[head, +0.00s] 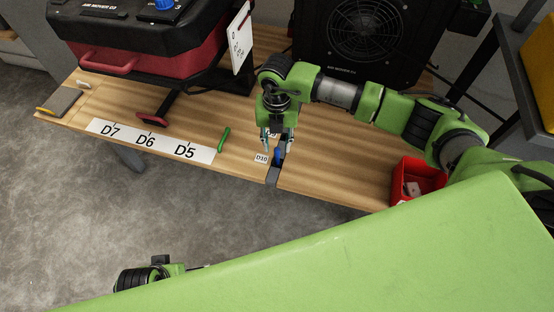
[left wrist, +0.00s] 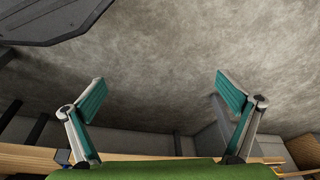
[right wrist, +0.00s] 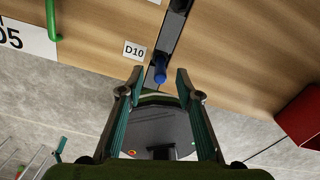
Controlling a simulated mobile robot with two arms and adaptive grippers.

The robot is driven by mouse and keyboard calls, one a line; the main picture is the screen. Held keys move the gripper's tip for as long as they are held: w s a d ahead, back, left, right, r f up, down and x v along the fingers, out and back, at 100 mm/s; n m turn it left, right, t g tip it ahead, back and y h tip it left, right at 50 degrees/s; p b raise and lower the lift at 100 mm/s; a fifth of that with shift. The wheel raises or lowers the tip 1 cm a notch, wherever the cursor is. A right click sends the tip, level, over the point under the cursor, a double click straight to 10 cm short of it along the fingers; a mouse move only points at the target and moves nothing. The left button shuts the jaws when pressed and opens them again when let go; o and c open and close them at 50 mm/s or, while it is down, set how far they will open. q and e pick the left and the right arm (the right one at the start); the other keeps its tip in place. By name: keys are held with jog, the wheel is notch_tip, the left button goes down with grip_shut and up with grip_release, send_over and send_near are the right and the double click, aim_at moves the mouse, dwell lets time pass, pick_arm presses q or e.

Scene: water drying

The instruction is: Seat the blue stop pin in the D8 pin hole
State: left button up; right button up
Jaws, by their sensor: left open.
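The blue stop pin (head: 278,154) stands at a dark slotted strip near the D10 label, at the table's front edge. It also shows in the right wrist view (right wrist: 160,72). My right gripper (head: 277,151) is over it, pointing down. In the right wrist view its fingers (right wrist: 158,78) are apart on either side of the pin, with gaps visible. I cannot make out a D8 label or its pin hole. My left gripper (left wrist: 160,84) is open and empty, with only floor visible between its fingers.
A red bin (head: 432,174) stands at the right. A red and black machine (head: 150,58) and a black air mover (head: 356,40) stand behind. Bare tabletop (head: 335,170) lies right of the strip.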

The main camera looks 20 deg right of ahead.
aim_at(277, 149)
jog(key=f, duration=0.4)
jog(key=shift+s+b, duration=0.3)
jog(key=shift+b, duration=0.1)
jog(key=shift+f, duration=0.35)
pick_arm(q)
notch_tip(277, 149, up, 3)
jog(key=shift+r, duration=0.15)
pick_arm(e)
grip_shut()
jog(key=shift+r, duration=0.1)
